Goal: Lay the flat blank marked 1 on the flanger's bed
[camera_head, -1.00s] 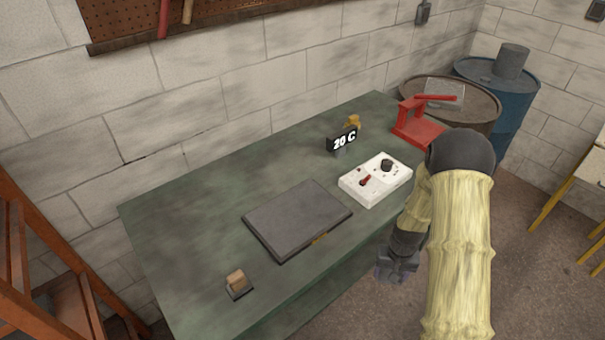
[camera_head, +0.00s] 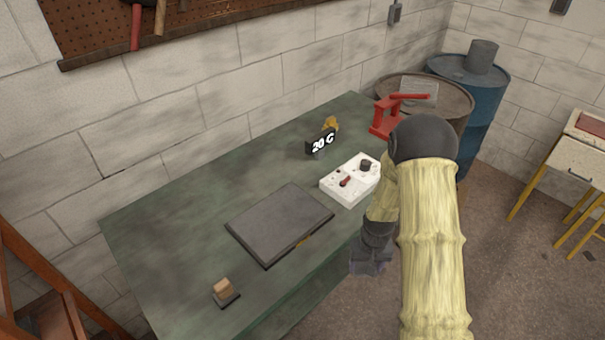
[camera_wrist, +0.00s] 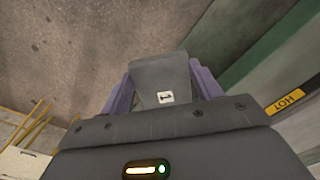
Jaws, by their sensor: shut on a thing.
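My gripper (camera_wrist: 163,84) is shut on a flat grey blank (camera_wrist: 160,68) with a white label reading 1, held between purple fingers in the wrist view. In the head view my gripper (camera_head: 370,262) hangs beside the bench's front edge, and the blank cannot be made out there. A dark flat plate (camera_head: 278,222) lies on the green bench, with a yellow tag at its front edge; the tag reads HOT in the wrist view (camera_wrist: 285,102). A red device with a lever (camera_head: 388,115) stands at the bench's far right end. I cannot tell for sure which is the flanger.
Drums (camera_head: 478,105) stand beyond the far end. A yellow-legged table (camera_head: 575,160) is at right; floor between is clear.

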